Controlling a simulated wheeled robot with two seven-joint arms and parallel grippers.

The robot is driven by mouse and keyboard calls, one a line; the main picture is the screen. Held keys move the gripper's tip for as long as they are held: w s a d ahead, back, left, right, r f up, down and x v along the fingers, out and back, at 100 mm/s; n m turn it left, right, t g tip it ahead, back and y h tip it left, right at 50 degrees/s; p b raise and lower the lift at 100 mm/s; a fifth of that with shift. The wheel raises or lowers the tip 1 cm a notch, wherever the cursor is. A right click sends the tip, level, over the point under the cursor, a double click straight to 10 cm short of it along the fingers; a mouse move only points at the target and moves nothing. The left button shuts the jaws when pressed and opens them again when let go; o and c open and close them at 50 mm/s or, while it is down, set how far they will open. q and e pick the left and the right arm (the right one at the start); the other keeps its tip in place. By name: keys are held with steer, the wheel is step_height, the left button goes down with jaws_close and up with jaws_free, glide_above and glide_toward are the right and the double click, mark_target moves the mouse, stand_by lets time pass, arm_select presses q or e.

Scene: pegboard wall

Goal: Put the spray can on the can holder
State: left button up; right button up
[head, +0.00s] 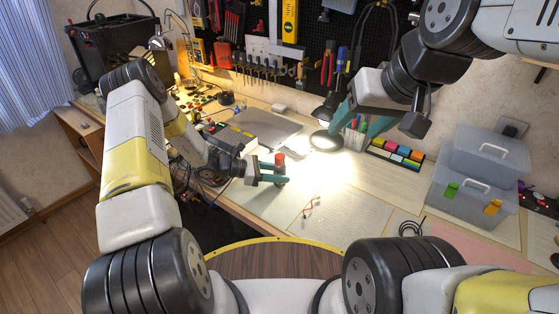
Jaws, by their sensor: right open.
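A small red-topped cylinder, seemingly the spray can (280,159), is upright at the fingertips of my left gripper (274,172), over the worktop. Its lower part is hidden by the teal fingers, and I cannot tell whether they grip it. My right gripper (362,120) is open and empty, its teal fingers spread apart over the back of the bench near the lamp. I cannot make out the can holder for certain.
A pegboard (318,28) with hanging tools covers the wall. A grey laptop-like slab (265,128) lies behind my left gripper. A lamp (327,140), a pen holder and colored notes (398,153) are at the back. Clear plastic boxes (470,195) stand right.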

arm_select(q)
jaws_close()
steer(key=shift+r, duration=0.1)
